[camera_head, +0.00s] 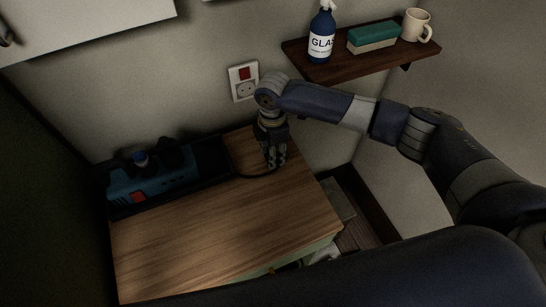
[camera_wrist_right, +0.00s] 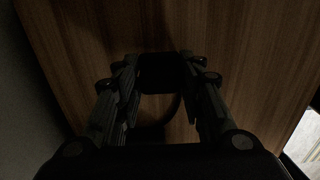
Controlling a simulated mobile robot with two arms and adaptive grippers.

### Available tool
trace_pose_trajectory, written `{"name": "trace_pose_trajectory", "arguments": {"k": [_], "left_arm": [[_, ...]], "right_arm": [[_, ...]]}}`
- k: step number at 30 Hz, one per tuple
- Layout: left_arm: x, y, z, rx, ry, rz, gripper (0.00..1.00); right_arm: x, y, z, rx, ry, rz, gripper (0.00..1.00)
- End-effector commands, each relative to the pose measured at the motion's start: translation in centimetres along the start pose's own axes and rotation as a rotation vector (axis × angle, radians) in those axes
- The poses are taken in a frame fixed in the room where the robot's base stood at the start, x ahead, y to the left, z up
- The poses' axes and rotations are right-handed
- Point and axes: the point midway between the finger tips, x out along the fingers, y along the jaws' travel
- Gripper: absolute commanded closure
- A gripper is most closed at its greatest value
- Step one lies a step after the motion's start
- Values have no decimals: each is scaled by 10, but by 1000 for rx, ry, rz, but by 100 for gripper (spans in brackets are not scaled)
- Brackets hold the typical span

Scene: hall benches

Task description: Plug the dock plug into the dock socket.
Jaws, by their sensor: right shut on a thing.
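The dock socket (camera_head: 245,90) is a white wall plate with a round outlet below a red part, on the wall above the back of the bench. My right gripper (camera_head: 276,162) points down, low over the back right of the bench top, to the lower right of the socket and apart from it. It is shut on the dock plug (camera_wrist_right: 161,73), a dark block between the fingertips in the wrist view. The plug's prongs cannot be made out. A black cable (camera_head: 255,176) runs left from the gripper along the bench. My left gripper is not in view.
A blue device (camera_head: 157,185) with a red part sits in a black tray (camera_head: 212,160) on the bench top (camera_head: 215,230). A wall shelf (camera_head: 340,66) at upper right holds a spray bottle (camera_head: 321,40), a green-topped block (camera_head: 373,37) and a mug (camera_head: 416,25). The front bench top is clear.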

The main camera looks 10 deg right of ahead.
Motion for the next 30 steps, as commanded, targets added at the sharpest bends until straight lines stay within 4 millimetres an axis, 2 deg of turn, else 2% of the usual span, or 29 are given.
{"name": "trace_pose_trajectory", "arguments": {"k": [1, 2, 18, 24, 30], "left_arm": [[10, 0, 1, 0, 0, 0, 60], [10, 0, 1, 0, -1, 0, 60], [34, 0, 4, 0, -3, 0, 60], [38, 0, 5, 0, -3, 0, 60], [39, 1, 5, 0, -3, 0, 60]], "right_arm": [[-8, 2, 0, -2, 2, 7, 85], [-10, -3, -1, -4, 1, 2, 85], [-20, -112, -51, -5, 2, 1, 85], [-23, -136, -62, -2, 0, 2, 85], [-25, -145, -66, 0, 0, 2, 85]]}}
